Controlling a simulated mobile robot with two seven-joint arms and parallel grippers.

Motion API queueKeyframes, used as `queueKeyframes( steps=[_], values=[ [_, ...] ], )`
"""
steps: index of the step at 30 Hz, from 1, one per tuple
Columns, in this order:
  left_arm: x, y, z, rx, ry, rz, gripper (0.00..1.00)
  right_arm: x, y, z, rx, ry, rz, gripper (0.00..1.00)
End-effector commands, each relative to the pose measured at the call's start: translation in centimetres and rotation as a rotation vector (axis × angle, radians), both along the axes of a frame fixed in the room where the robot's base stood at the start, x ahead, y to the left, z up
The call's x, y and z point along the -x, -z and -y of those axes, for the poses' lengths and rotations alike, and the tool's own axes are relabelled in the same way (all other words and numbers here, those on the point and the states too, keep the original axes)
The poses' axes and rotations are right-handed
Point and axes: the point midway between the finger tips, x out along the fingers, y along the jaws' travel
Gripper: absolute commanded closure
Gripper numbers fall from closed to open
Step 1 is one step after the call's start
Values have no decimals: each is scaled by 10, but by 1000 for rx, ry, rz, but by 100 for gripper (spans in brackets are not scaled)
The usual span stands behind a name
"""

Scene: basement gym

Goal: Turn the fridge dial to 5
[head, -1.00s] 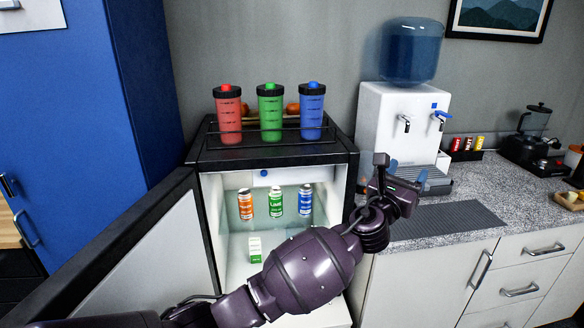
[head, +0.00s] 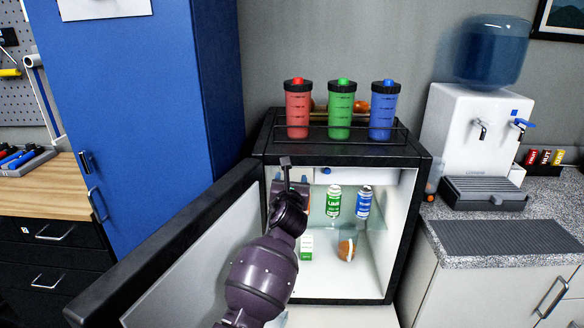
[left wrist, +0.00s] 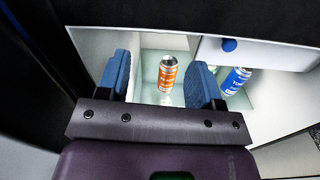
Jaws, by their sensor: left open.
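The small fridge (head: 419,205) stands open, its door (head: 170,260) swung out to the left. The dial is a small blue knob (head: 326,170) on a white housing under the fridge's ceiling; it also shows in the left wrist view (left wrist: 229,45), up and right of the fingers. Its number marks are too small to read. My left gripper (head: 287,172) is at the left side of the opening, left of the dial and apart from it. Its blue finger pads (left wrist: 162,66) are spread with nothing gripped. My right gripper is out of view.
Inside stand an orange can (left wrist: 167,75), a green can (head: 334,202), a blue can (head: 364,202), a small carton (head: 307,247) and a round brownish item (head: 346,250). Several shaker bottles stand in a rack on top. A blue cabinet (head: 150,90) is left.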

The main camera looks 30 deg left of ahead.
Motion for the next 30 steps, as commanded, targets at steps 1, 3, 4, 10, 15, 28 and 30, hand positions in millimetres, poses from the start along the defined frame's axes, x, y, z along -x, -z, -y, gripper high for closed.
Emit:
queueKeyframes(
  steps=[1, 3, 4, 10, 15, 28, 30],
  values=[
    [-8, 1, -3, 1, 0, 0, 40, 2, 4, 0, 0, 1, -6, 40],
    [-18, 2, -8, 2, 1, 1, 40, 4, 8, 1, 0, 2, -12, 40],
    [-22, 2, -11, 2, 0, 0, 40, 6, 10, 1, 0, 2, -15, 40],
    [-50, 2, -23, 2, 1, 0, 40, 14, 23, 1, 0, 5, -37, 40],
    [-68, 2, -32, 1, 1, 0, 40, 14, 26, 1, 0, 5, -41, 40],
    [-80, 0, -38, 1, 1, 1, 40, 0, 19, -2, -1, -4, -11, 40],
    [-80, 0, -38, 1, 1, 1, 40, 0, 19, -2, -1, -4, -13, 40]
  ],
)
